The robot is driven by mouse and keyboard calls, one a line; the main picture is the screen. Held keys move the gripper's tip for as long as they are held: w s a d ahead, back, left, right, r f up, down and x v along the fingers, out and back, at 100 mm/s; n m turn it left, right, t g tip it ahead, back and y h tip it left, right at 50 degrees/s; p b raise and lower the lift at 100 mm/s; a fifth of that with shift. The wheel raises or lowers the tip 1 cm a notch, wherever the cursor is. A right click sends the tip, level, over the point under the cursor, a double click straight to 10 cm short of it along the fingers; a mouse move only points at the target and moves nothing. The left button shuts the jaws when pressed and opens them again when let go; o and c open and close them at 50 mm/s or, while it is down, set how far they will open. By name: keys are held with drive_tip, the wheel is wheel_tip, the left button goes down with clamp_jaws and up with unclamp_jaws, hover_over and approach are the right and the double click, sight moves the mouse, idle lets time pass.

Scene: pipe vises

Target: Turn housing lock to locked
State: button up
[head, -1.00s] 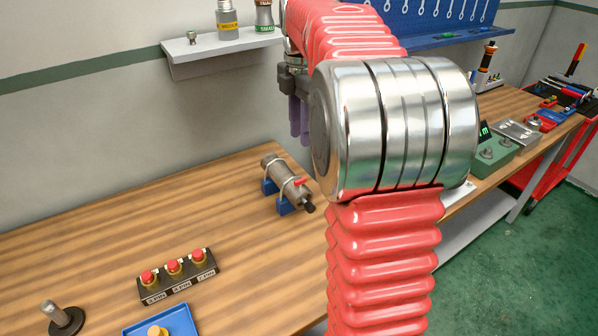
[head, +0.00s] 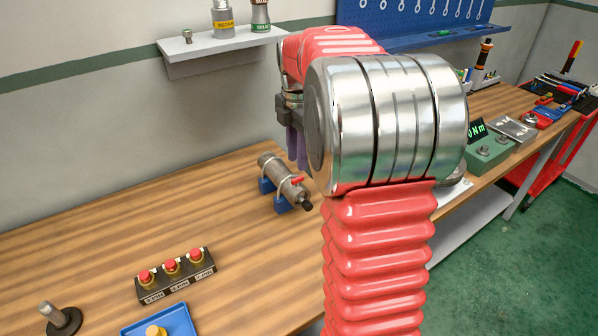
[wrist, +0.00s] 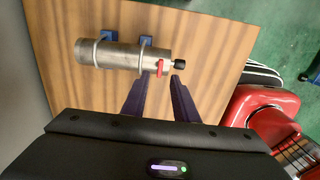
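The housing (head: 280,178) is a grey metal cylinder lying in blue vise supports (head: 268,187) on the wooden bench. In the wrist view the housing (wrist: 115,56) lies across the upper middle, with a black knob (wrist: 180,64) at its right end. The red lock lever (wrist: 160,67) sits near that end; it also shows in the head view (head: 297,181). My gripper (wrist: 158,82) has its two purple fingers apart with nothing between them. It is above the housing's lever end, apparently not touching. In the head view the gripper (head: 297,150) is partly hidden behind my arm.
A block with several red-capped fittings (head: 174,275) and a blue tray (head: 160,322) are at the front of the bench. A wall shelf (head: 220,47) holds bottles above. A green meter box (head: 490,150) stands at right. Bench around the housing is clear.

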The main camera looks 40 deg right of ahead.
sight(298, 178)
wheel_tip(298, 178, down, 6)
idle(0.4)
drive_tip(key=shift+c, duration=0.7)
clamp_jaws()
drive_tip(key=shift+d, duration=0.2)
drive_tip(key=shift+a, duration=0.1)
